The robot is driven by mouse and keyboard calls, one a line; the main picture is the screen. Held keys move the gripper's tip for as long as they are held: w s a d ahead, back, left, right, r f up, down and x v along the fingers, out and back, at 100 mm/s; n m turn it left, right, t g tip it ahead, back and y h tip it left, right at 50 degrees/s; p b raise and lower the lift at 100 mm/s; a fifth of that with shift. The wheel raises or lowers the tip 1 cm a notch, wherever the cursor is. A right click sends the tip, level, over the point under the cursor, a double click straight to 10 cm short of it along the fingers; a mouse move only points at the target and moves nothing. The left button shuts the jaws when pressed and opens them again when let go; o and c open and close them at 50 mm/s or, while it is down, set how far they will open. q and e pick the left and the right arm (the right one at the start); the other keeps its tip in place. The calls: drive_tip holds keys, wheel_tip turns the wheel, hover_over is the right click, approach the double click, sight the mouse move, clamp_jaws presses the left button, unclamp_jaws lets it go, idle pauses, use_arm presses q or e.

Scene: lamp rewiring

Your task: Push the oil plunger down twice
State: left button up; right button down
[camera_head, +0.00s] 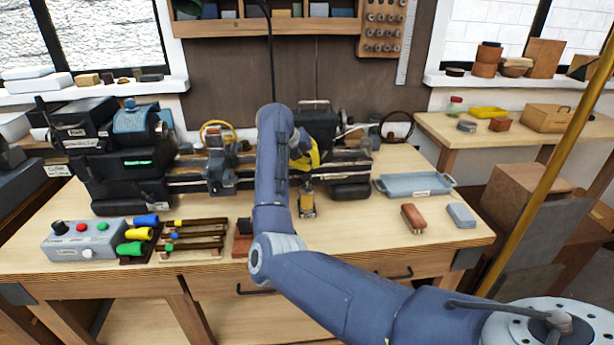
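A small amber-and-dark upright oiler (307,201), which looks like the one with the oil plunger, stands on the bench just in front of the lathe (340,172). Its plunger is too small to make out. My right arm comes in from the lower right and rises in front of the lathe. My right gripper (306,154) is mostly hidden at the arm's far end, near a yellow part, and seems above and behind the oiler. I cannot see its fingertips clearly or any contact with the oiler. My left gripper is not in view.
A grey control box (84,240) with coloured knobs and a tray of tools (193,240) lie at the left. A blue tray (414,184), a reddish brush-like block (413,217) and a grey-blue block (461,215) lie at the right. Bare wood lies around the oiler's front right.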

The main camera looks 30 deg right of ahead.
drive_tip(key=shift+r, duration=0.1)
wheel_tip(320, 180, up, 5)
drive_tip(key=shift+f, duration=0.1)
idle(0.7)
idle(1.9)
